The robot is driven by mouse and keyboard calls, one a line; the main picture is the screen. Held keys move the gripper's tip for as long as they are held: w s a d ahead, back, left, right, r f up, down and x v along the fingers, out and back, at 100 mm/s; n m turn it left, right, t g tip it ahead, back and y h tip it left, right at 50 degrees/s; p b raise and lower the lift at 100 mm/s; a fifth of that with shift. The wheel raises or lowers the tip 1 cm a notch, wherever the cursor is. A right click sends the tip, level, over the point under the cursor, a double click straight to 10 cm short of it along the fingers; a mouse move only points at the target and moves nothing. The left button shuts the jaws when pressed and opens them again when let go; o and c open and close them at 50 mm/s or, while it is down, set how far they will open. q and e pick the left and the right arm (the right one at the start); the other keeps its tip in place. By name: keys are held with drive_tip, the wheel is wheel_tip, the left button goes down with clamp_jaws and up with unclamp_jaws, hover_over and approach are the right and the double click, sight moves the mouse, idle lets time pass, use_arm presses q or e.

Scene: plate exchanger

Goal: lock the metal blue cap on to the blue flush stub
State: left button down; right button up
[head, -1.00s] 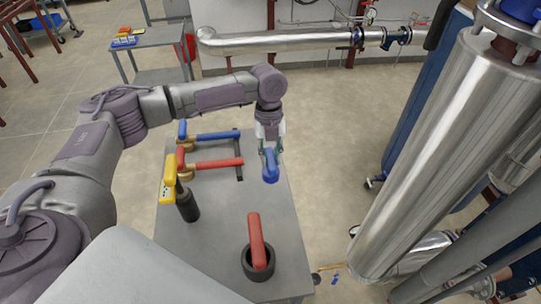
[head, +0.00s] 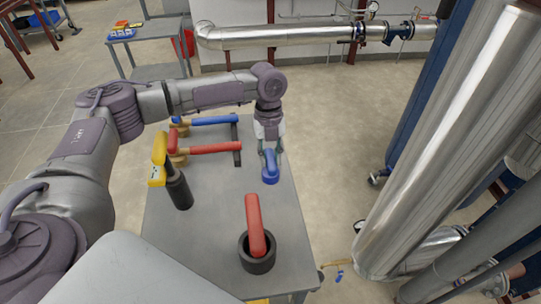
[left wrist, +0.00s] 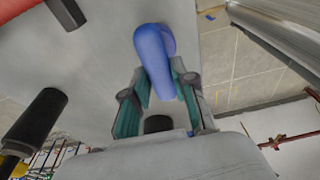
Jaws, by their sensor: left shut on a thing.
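The blue cap (head: 270,173) is held at the fingertips of my left gripper (head: 269,153), above the right part of the grey table. In the left wrist view the cap (left wrist: 154,55) is a smooth, bent blue piece. The left gripper's green-padded fingers (left wrist: 160,92) are closed around its lower end. I cannot make out the blue flush stub for certain in either view. My right gripper is not in view.
The grey table (head: 205,235) carries a red-handled black ring (head: 257,252), a yellow-headed black tool (head: 178,190), and red (head: 215,149) and blue (head: 212,121) handles. A large metal cylinder (head: 440,150) stands at the right. Open floor lies between.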

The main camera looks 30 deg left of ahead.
use_arm(q)
drive_tip(key=c, duration=0.8)
unclamp_jaws()
drive_tip(key=shift+c, duration=0.2)
drive_tip(key=shift+r, duration=0.1)
